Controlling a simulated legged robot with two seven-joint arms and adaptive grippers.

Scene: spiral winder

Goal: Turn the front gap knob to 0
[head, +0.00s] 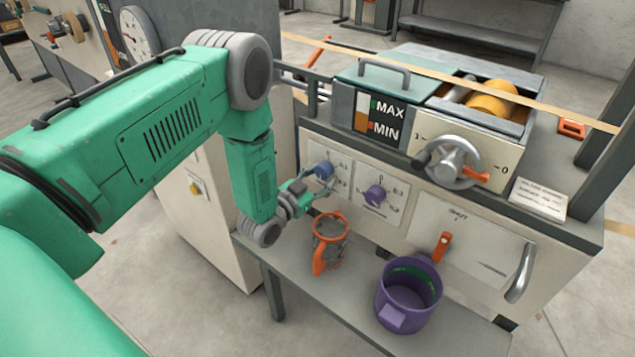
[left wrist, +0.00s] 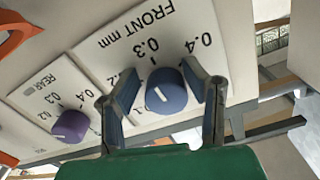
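The blue front gap knob (left wrist: 167,90) sits on a panel marked "FRONT mm" in the left wrist view, with 0.3 and 0.4 legible and other marks partly hidden. It has a short white line on its face; which mark this points to I cannot tell. In the head view the blue knob (head: 323,171) is at the left of the machine front. My left gripper (head: 309,184) is close in front of it. In the left wrist view the open fingers (left wrist: 166,98) stand on either side of the knob; contact is not clear. My right gripper is not in view.
A purple rear knob (head: 376,195) sits to the right. An orange-rimmed cup (head: 331,228) and a purple pot (head: 408,296) stand on the shelf (head: 352,287) below. An orange-handled lever (head: 441,246) and a crank wheel (head: 453,162) are farther right.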

